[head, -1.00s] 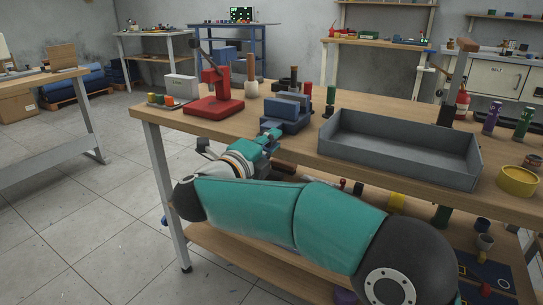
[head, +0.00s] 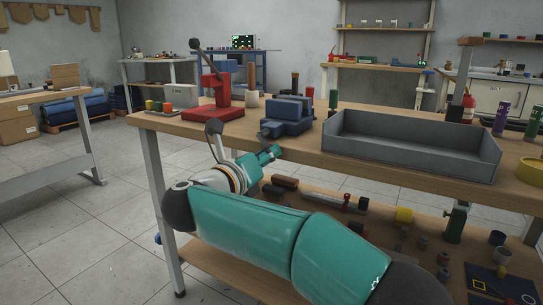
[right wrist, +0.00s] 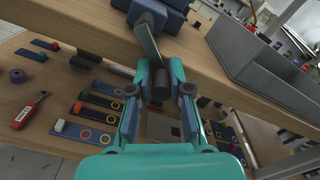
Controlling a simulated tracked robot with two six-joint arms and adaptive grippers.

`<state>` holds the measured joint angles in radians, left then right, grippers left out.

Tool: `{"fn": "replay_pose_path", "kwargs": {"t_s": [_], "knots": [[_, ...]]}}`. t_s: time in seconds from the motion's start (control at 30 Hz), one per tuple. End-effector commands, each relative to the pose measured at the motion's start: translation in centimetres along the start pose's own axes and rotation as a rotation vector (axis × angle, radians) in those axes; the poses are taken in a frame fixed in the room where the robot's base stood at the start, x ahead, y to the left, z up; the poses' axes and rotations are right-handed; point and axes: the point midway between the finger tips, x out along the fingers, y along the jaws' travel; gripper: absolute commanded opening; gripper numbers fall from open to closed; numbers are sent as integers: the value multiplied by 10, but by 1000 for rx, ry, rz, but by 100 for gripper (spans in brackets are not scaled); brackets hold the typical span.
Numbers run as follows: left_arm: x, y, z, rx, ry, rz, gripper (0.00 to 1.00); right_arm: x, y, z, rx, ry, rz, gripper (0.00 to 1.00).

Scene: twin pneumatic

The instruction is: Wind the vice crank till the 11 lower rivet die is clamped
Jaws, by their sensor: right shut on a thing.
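The blue vice (head: 287,116) stands at the front edge of the wooden bench in the head view. In the right wrist view its blue body (right wrist: 165,12) is at the top, and a grey crank arm (right wrist: 148,45) slants down from it. My right gripper (right wrist: 160,90) is shut on the dark crank handle (right wrist: 158,74), below the bench edge. In the head view the right gripper (head: 266,156) is just in front of and below the vice. I cannot make out the lower rivet die or whether the jaws touch it. My left gripper is not in view.
A grey tray (head: 410,155) stands right of the vice. A red press (head: 214,108) stands to the left, with small coloured pieces beside it. The lower shelf (head: 225,262) holds several tools and parts beneath my arm.

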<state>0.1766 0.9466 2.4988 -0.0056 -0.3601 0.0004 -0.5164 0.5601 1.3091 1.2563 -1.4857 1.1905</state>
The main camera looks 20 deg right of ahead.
Motion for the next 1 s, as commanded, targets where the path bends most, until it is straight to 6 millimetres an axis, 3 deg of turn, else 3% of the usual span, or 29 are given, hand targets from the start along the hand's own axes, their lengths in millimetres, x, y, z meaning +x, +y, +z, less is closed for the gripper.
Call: {"fn": "replay_pose_path", "kwargs": {"t_s": [0.4, 0.93, 0.97, 1.0], "knots": [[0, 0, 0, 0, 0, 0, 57, -2, 8, -1, 216, -2, -2, 0], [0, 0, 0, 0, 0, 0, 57, -1, 8, -3, 245, 2, -7, 0], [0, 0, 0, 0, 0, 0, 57, -1, 8, -3, 245, 2, -7, 20], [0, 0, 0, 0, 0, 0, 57, -1, 8, -3, 244, 2, -6, 27]]}}
